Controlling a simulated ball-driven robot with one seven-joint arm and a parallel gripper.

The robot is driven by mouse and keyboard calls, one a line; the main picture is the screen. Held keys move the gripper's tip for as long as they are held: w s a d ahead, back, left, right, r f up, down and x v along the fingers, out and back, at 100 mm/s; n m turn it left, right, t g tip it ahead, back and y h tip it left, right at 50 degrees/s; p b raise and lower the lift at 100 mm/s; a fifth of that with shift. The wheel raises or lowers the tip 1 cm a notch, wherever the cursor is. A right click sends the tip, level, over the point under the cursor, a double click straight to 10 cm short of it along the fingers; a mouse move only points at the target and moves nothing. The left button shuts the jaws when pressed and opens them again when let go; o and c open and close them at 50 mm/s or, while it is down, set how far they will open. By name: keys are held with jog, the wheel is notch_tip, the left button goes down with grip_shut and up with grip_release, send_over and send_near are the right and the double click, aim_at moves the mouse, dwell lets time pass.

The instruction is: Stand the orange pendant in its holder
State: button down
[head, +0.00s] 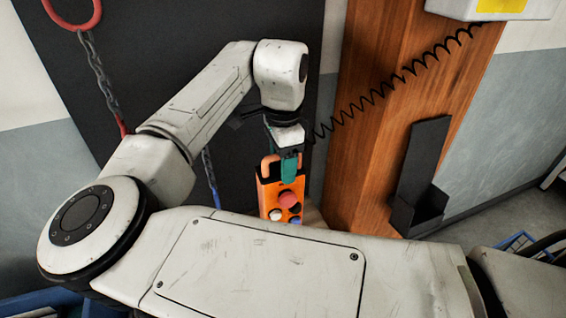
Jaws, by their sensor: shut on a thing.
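The orange pendant (268,195) is a box with a red knob, a white button and a blue button on its face. It hangs roughly upright below my gripper (289,165), which is shut on its upper end. Part of the pendant's top is hidden by the gripper, and its lower end is cut off by my arm. A coiled black cord runs from near the gripper up to the right. The dark holder (424,170), with a tall back plate and a pocket at its bottom, is fixed on the wooden post to the right, apart from the pendant.
A white box (480,8) with a yellow label is at the top right. A dark panel (160,65) stands behind my arm. A chain (100,80) with a red ring hangs at the left.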

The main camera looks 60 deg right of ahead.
jog(key=shift+f, duration=0.65)
jog(key=shift+c, duration=1.5)
grip_release()
notch_tip(320, 180, up, 12)
jog(key=b, duration=0.1)
jog(key=shift+b, duration=0.35)
jog(key=shift+s, duration=0.1)
